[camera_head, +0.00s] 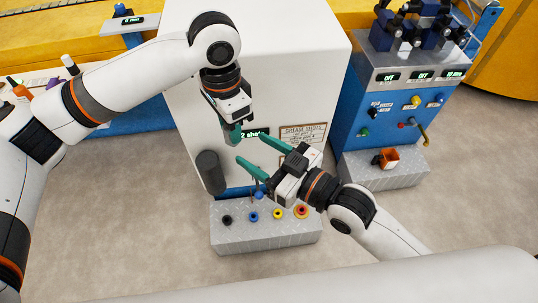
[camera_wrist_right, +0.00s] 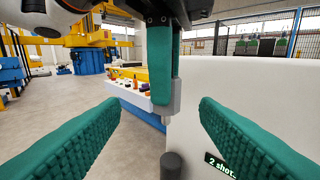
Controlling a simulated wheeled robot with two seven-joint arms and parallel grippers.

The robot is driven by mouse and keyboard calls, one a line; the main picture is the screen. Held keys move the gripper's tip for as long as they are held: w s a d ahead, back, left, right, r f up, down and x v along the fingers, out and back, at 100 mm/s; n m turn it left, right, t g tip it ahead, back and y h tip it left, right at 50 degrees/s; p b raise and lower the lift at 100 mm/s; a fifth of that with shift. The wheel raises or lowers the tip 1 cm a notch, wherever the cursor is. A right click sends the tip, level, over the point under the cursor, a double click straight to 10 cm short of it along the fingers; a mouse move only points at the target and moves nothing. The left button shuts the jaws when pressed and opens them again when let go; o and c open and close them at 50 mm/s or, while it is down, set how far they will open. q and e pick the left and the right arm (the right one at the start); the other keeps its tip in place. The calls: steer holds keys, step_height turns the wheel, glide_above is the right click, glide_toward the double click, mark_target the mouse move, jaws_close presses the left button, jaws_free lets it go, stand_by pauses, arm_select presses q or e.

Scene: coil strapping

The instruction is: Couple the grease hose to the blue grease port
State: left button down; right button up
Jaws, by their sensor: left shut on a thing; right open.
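My left gripper (camera_head: 234,136) comes down from above in front of the white cabinet and is shut on a grey piece (camera_head: 229,127). This piece also shows in the right wrist view (camera_wrist_right: 176,104), upright beside a teal finger; I cannot tell whether it is the grease hose's end, and no hose line is clear. My right gripper (camera_head: 250,153) is open and empty, its teal fingers below and right of the left gripper. The likely blue grease port is a blue ring (camera_head: 253,216) on the silver step, between a black and a yellow one, below both grippers.
The white cabinet (camera_head: 262,70) has a "2 shot" display (camera_head: 255,133) and a label plate (camera_head: 303,134). A dark cylinder (camera_head: 209,172) stands at its front left. A blue knob (camera_head: 259,195) rises behind the ports. A blue machine (camera_head: 395,110) stands at right. The floor left is clear.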

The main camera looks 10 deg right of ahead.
steer(key=x, duration=1)
